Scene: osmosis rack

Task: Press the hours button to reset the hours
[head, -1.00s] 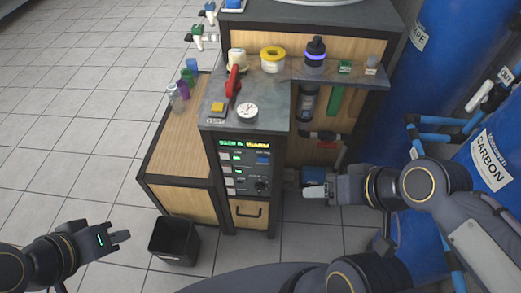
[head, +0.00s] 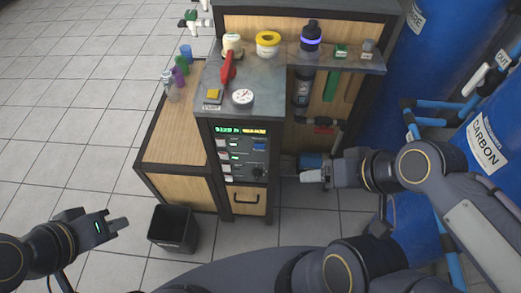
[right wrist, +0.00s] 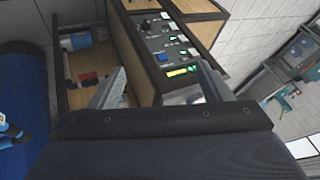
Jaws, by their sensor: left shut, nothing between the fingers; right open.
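The control panel (head: 240,153) is on the front of the narrow rack cabinet, below the counter. It has a lit green and yellow display (head: 240,131) on top, several pale buttons down its left side, a blue button (head: 259,147) and a dark knob (head: 258,173). The labels are too small to read, so I cannot tell which is the hours button. The panel (right wrist: 165,40) also shows in the right wrist view, beyond the fingers. My right gripper (head: 313,176) is open and empty, right of the panel and apart from it. My left gripper (head: 118,224) is shut and empty, low on the left.
A yellow button (head: 213,96), a red handle (head: 228,68) and a white gauge (head: 242,97) are on the counter. A black bin (head: 174,228) stands on the floor before the cabinet. Blue tanks (head: 455,50) and pipes crowd the right. The tiled floor at left is clear.

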